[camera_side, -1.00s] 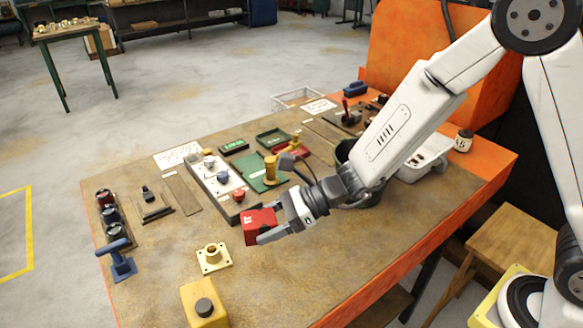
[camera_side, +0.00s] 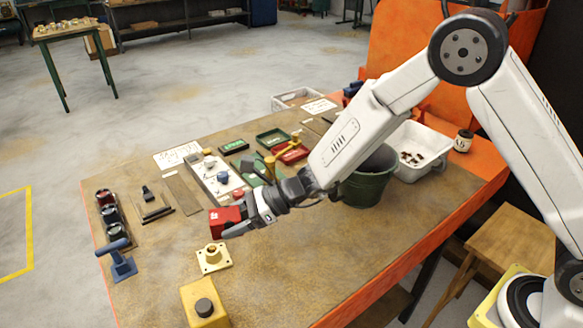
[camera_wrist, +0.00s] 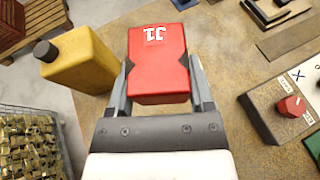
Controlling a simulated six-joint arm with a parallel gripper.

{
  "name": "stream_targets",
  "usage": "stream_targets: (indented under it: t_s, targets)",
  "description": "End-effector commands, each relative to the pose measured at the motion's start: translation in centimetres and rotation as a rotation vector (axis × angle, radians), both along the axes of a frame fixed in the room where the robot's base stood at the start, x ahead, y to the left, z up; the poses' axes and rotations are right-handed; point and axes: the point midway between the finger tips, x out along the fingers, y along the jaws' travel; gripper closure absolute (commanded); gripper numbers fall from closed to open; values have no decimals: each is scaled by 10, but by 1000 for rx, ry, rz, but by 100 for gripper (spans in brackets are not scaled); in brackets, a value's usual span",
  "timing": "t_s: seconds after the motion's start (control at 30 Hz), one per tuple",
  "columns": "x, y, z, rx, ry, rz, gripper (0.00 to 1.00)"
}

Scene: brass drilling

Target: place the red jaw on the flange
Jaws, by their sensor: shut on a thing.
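The red jaw (camera_side: 226,220) is a red block with white lettering. My gripper (camera_side: 236,222) is shut on it and holds it above the table, close to the flange and a little up and right of it in the side view. In the wrist view the red jaw (camera_wrist: 158,66) sits between the two fingers of my gripper (camera_wrist: 160,85). The flange (camera_side: 213,257) is a pale brass square plate with a short round collar, lying on the table. It is not visible in the wrist view, where the jaw may hide it.
A yellow block with a black knob (camera_side: 205,303) stands in front of the flange. A blue handled tool (camera_side: 121,262) is to its left. A grey control box (camera_side: 212,178) with knobs lies behind. A green bucket (camera_side: 366,180) stands to the right under my arm. The front right table area is clear.

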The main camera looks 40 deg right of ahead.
Motion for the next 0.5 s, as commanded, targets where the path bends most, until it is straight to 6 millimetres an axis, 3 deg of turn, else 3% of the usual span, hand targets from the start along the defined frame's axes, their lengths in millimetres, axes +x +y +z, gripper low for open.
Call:
stream_targets:
  t_s: [0.5]
  targets:
    - [42, 20, -47, 2, -1, 1, 100]
